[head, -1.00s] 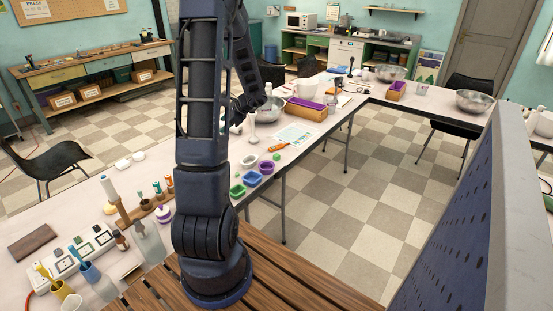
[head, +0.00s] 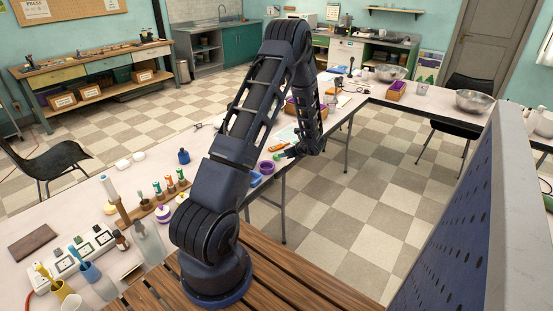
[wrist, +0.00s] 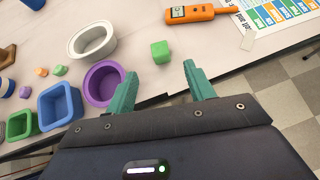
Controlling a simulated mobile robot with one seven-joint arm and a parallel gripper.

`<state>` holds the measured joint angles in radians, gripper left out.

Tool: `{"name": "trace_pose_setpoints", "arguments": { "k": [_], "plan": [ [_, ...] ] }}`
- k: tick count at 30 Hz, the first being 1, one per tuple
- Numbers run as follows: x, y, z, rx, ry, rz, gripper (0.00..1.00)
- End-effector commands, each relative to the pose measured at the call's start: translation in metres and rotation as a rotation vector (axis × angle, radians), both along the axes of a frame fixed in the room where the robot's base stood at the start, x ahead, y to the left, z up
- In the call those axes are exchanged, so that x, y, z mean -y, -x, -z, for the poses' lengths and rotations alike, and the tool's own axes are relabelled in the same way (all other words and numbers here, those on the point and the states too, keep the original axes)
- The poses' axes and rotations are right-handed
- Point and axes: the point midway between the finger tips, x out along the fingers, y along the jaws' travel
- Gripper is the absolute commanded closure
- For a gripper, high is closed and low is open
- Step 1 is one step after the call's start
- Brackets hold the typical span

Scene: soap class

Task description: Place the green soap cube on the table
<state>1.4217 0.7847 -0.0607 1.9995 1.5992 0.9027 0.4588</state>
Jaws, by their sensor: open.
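The green soap cube (wrist: 160,52) rests on the pale table top (wrist: 140,22) in the wrist view, near the front edge. My gripper (wrist: 160,70) has its two green fingers spread apart with nothing between them. In the wrist picture the cube lies just beyond the fingertips, roughly centred between them, and apart from both. In the head view my gripper (head: 288,153) is low by the table's front edge, partly covered by my forearm.
A purple mould (wrist: 102,83) stands close to the left finger, with a white bowl (wrist: 92,40), a blue mould (wrist: 60,107) and a green mould (wrist: 21,124) further left. An orange meter (wrist: 194,14) and a printed chart (wrist: 270,20) lie beyond the cube.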

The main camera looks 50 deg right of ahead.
Motion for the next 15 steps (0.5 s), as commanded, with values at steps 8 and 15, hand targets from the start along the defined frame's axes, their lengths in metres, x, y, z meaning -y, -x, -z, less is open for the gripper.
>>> {"name": "trace_pose_setpoints", "arguments": {
  "k": [8, 15],
  "plan": [
    [0.005, -0.031, 0.023, 0.000, -0.001, -0.003, 0.46],
    [0.008, -0.043, 0.031, 0.001, 0.001, -0.003, 0.46]
  ]
}}
